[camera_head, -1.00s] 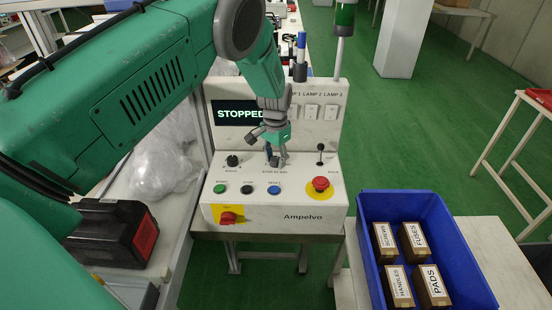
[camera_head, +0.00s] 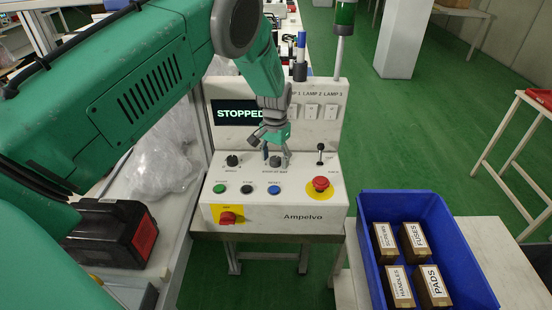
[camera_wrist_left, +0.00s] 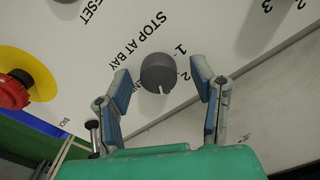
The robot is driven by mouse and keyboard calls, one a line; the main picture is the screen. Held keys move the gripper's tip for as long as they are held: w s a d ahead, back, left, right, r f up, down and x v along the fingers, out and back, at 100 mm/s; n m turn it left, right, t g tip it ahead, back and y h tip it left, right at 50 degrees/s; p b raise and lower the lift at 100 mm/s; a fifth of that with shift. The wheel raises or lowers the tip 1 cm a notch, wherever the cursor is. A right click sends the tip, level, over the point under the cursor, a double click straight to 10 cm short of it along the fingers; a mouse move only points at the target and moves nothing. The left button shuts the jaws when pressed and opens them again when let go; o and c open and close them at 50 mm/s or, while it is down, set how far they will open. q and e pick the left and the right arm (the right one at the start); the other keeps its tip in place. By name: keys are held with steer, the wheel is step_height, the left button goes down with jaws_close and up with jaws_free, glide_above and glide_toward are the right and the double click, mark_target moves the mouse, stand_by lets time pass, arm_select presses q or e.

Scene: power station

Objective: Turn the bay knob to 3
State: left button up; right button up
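The bay knob (camera_head: 275,161) is a dark grey round knob on the sloping top of the white Ampelvo control box (camera_head: 325,211). In the left wrist view the knob (camera_wrist_left: 158,73) stands beside the lettering "STOP AT BAY", with "1" and "2" printed close by. A pale notch on its rim faces the bottom of that view. My left gripper (camera_head: 273,147) is over the knob. The wrist view shows the gripper (camera_wrist_left: 161,78) open, one finger on either side of the knob, with gaps to both. My right gripper is not in view.
A second dark knob (camera_head: 232,160) is to the left. Green, black and blue buttons sit in front, with a red mushroom button (camera_head: 320,184) and a small lever (camera_head: 320,153) to the right. The screen (camera_head: 238,112) reads "STOPPED". A blue crate (camera_head: 455,255) holds labelled boxes.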

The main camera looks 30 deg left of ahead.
mark_target(275, 158)
arm_select(q)
steer(key=shift+r, duration=0.3)
step_height(275, 158, up, 11)
steer(key=shift+r, duration=0.15)
stand_by(0.3)
